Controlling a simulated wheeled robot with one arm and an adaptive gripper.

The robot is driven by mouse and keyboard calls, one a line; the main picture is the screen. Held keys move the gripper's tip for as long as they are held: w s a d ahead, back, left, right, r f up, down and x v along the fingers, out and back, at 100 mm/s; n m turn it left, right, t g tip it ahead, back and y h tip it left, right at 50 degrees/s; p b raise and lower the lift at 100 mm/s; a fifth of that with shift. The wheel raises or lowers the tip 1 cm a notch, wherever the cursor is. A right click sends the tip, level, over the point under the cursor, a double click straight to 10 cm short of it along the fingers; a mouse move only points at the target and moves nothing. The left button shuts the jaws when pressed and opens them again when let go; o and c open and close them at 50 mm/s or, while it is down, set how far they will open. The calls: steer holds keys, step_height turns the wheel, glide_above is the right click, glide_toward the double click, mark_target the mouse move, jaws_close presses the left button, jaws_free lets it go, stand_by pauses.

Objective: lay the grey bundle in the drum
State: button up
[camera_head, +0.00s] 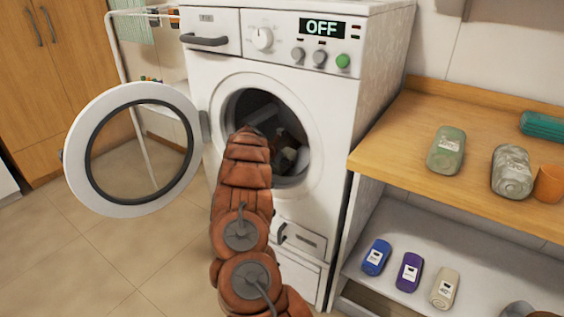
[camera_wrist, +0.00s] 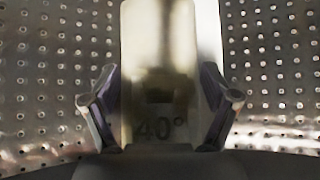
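The drum (camera_head: 241,103) shows through the open round door of the white washing machine; its perforated metal wall (camera_wrist: 40,75) fills the wrist view. My brown arm reaches into the opening, and my gripper (camera_wrist: 160,100) is inside the drum. Between its fingers is a pale grey, block-like bundle (camera_wrist: 158,65) marked "40°". The fingers sit at its two sides and appear shut on it. Its top runs out of the wrist view. In the head view my arm hides part of the opening, and grey shapes inside are too dark to tell apart.
The open door (camera_head: 84,192) swings out to the left. A wooden counter (camera_head: 400,125) with several containers stands at the right, above a shelf (camera_head: 350,262) with small bottles. The machine's display (camera_head: 322,28) reads OFF. Floor (camera_head: 110,265) at the front left is clear.

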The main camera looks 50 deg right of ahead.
steer(key=shift+o, duration=0.8)
steer(key=shift+r, duration=0.25)
steer(key=v, duration=1.2)
steer(key=shift+b, duration=0.3)
